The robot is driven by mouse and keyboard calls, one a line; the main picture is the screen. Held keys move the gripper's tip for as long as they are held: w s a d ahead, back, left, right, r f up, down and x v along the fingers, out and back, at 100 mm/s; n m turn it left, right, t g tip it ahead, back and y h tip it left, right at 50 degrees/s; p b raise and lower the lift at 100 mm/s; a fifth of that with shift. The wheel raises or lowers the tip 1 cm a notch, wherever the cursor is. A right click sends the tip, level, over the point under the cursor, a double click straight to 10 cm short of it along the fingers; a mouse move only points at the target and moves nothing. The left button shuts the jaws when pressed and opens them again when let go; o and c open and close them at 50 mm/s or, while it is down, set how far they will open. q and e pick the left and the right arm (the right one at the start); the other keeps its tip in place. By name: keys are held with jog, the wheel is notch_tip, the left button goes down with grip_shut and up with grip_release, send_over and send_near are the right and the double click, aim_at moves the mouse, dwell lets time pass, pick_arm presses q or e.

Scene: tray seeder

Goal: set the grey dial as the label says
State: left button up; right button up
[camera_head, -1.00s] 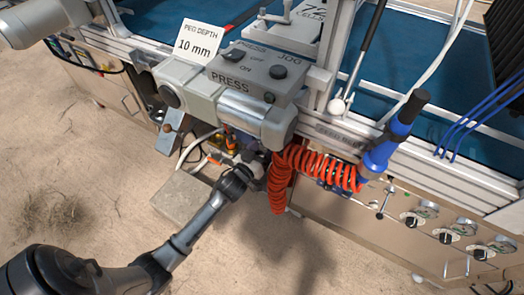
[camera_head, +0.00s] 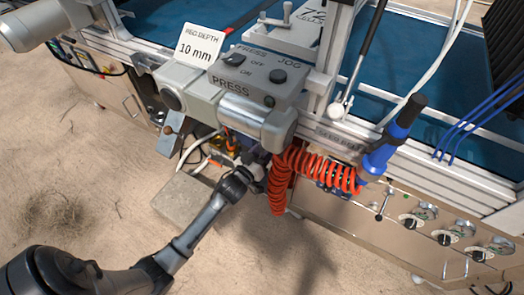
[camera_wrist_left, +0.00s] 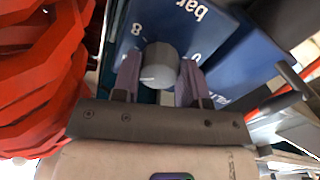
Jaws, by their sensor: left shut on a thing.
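In the left wrist view a short grey round dial (camera_wrist_left: 160,64) sits on a blue face (camera_wrist_left: 222,42) printed with "bar", "8" and "0". My left gripper (camera_wrist_left: 160,80) is shut on the dial, one finger on each side. No pointer mark on the dial can be made out. In the head view my left gripper (camera_head: 256,172) reaches under the grey press unit (camera_head: 250,112), which hides the dial. A white label card (camera_head: 200,46) on the unit reads "PEG DEPTH 10 mm". My right gripper is not in view.
A red coiled hose (camera_head: 282,180) hangs right beside my left gripper and fills the left of the wrist view. Black knobs line the cabinet front (camera_head: 340,222).

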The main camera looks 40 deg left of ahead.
pick_arm(q)
jog(key=shift+d+r+n+t+y+p, duration=0.1)
jog(key=shift+n+t+y+p, duration=0.1)
jog(key=shift+n+p, duration=2.45)
jog(key=shift+d+n+t+y+p, duration=0.1)
jog(key=shift+n+y+p, duration=0.1)
jog(key=shift+n+p, duration=2.4)
jog(key=shift+n+b, duration=0.45)
jog(key=shift+n, duration=0.2)
jog(key=o, duration=0.9)
jog(key=shift+s, duration=0.1)
